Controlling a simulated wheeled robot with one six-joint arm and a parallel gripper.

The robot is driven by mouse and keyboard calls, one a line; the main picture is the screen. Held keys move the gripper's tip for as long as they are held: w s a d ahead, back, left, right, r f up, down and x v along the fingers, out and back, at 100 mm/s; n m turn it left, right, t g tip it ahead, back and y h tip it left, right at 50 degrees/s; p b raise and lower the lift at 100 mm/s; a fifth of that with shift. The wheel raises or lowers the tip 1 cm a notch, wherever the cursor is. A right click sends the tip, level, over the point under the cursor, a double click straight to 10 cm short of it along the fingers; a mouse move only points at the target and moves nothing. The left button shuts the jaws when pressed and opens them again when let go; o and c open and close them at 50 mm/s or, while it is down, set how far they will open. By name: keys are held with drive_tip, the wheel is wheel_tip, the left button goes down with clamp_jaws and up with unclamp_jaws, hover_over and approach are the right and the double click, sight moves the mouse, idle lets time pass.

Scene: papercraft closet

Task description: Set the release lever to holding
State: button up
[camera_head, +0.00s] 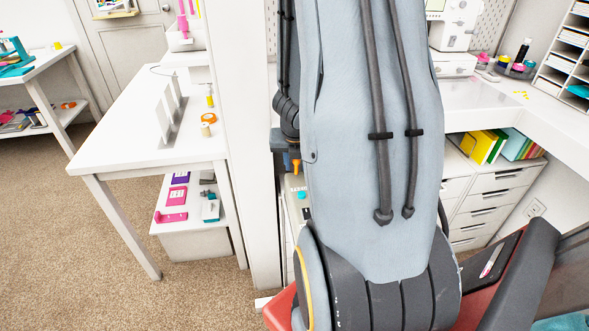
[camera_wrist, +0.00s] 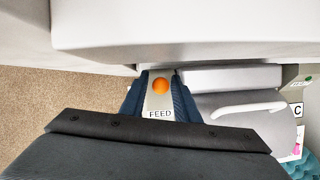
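In the wrist view, an orange round knob (camera_wrist: 160,86) shows on a narrow light plate marked FEED (camera_wrist: 160,114). The two dark blue fingers of my gripper (camera_wrist: 159,100) stand apart, one on each side of the plate and knob. I cannot tell whether they touch it. A white curved handle (camera_wrist: 248,109) lies to the right on a grey surface; I cannot tell whether it or the orange knob is the release lever. In the head view, an orange piece (camera_head: 296,166) shows just below my gripper, left of my large arm link, which hides most of the machine (camera_head: 300,204).
A white table (camera_head: 125,130) with spools stands at left, with a lower shelf (camera_head: 188,208). A white post (camera_head: 245,150) stands close left of my arm. White drawers (camera_head: 490,195) and a counter (camera_head: 480,95) are at right. Carpet (camera_head: 80,250) is free at lower left.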

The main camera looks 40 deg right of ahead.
drive_tip(key=shift+w+f, duration=0.1)
drive_tip(key=shift+f, duration=0.25)
clamp_jaws()
drive_tip(key=shift+d+r+p, duration=0.1)
drive_tip(key=shift+r+p, duration=0.05)
drive_tip(key=shift+p, duration=0.15)
